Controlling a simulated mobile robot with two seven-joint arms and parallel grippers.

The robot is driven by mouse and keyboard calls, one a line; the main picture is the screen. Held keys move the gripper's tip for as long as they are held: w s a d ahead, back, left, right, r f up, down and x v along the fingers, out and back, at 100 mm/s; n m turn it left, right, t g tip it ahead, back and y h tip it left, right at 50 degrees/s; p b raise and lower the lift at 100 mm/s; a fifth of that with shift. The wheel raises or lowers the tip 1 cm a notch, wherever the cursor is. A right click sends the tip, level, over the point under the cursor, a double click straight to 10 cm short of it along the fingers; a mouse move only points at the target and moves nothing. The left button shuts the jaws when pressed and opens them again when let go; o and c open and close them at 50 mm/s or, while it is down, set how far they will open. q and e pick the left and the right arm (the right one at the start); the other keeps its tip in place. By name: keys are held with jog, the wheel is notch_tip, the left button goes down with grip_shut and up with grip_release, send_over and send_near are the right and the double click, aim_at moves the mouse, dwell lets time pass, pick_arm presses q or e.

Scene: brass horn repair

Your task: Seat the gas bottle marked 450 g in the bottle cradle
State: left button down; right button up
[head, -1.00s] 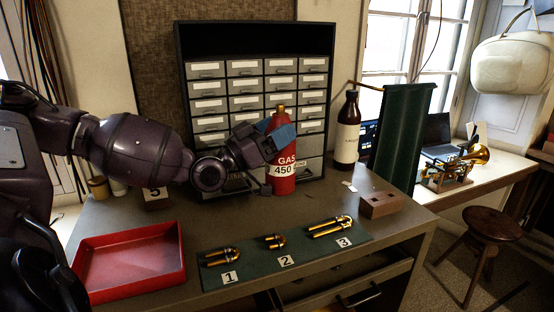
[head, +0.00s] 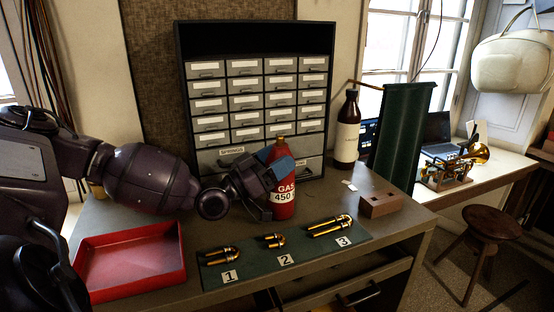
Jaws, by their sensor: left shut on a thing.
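The red gas bottle (head: 284,197) has a white label reading "GAS 450" and a brass-coloured top. It is upright over the bench, in front of the drawer cabinet. My left gripper (head: 282,172) comes from the left and is shut on its upper body, with blue pads on the fingers. The bottle's base is at or just above the bench top, behind the green mat; I cannot tell if it touches. I cannot make out a bottle cradle for certain; it may be hidden behind the bottle or arm. My right gripper is not in view.
A green mat (head: 300,262) holds brass parts with cards 1, 2 and 3. A red tray (head: 180,275) lies left, a brown block with holes (head: 380,206) right. A dark bottle (head: 347,135) stands behind. A drawer (head: 350,285) is open at the front.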

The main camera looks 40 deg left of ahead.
pick_arm(q)
jog(key=shift+r, duration=0.1)
jog(key=c, duration=0.5)
grip_release()
jog(key=shift+f, duration=0.2)
jog(key=o, duration=0.4)
jog(key=shift+r, duration=0.15)
